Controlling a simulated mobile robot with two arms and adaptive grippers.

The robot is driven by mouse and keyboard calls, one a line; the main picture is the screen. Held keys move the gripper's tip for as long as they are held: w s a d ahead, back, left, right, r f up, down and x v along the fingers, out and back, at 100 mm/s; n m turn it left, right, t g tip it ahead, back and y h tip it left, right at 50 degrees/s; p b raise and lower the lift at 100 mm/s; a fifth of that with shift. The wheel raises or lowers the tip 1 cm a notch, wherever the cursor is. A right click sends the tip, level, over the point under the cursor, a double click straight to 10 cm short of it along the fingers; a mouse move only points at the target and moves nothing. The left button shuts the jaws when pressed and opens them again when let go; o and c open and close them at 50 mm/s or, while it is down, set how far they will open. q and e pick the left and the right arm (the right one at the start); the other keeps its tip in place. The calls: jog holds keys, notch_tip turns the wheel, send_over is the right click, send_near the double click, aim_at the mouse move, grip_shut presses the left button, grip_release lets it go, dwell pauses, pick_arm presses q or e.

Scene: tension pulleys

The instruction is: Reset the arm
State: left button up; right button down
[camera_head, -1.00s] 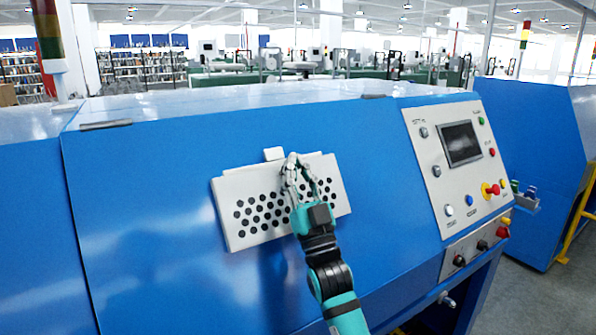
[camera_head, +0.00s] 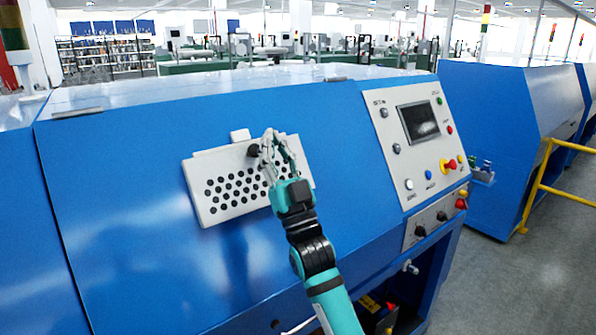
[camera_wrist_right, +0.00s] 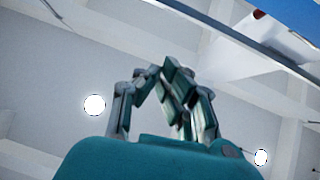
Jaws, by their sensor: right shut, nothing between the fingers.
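My right arm comes in from the bottom of the head view, teal and black. My right gripper (camera_head: 270,143) points up in front of the perforated grey panel (camera_head: 232,199) on the blue machine (camera_head: 120,180). Its fingers are shut with nothing between them. In the right wrist view the gripper (camera_wrist_right: 155,72) shows against a pale ceiling with round lamps. The gripper covers part of the panel's upper right; whether it touches the panel cannot be told. My left gripper is not in view.
A control panel (camera_head: 385,165) with a dark screen (camera_head: 419,121), buttons and knobs is on the machine's right side. Another blue machine (camera_head: 500,130) stands to the right, with a yellow rail (camera_head: 541,178) beside it. Grey floor (camera_head: 500,285) is clear at the lower right.

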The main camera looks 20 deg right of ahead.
jog(key=s+d+f+b, duration=0.2)
jog(key=s+f+b, duration=0.1)
jog(key=s, duration=0.3)
jog(key=s+d+f+m+g+h, duration=0.15)
jog(key=f+g, duration=0.45)
jog(key=f, duration=0.9)
jog(key=s+d+f+g+h, duration=0.1)
jog(key=s+f+g+h, duration=0.35)
jog(key=f, duration=1.05)
jog(key=s+d+f+g, duration=0.2)
jog(key=s+f+g, duration=0.6)
jog(key=s, duration=0.4)
jog(key=s+d+f+g, duration=0.1)
jog(key=s+f+g, duration=0.4)
jog(key=s+f, duration=0.6)
notch_tip(320, 180, down, 24)
jog(key=s+r+n+g, duration=0.1)
jog(key=s+g, duration=0.1)
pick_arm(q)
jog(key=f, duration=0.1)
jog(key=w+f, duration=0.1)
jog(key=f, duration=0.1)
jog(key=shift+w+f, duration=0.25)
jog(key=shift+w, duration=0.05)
pick_arm(e)
jog(key=s+d+f, duration=0.3)
jog(key=s+f, duration=1.3)
jog(key=f, duration=0.2)
jog(key=shift+s+f+g, duration=0.15)
jog(key=shift+s+g, duration=0.2)
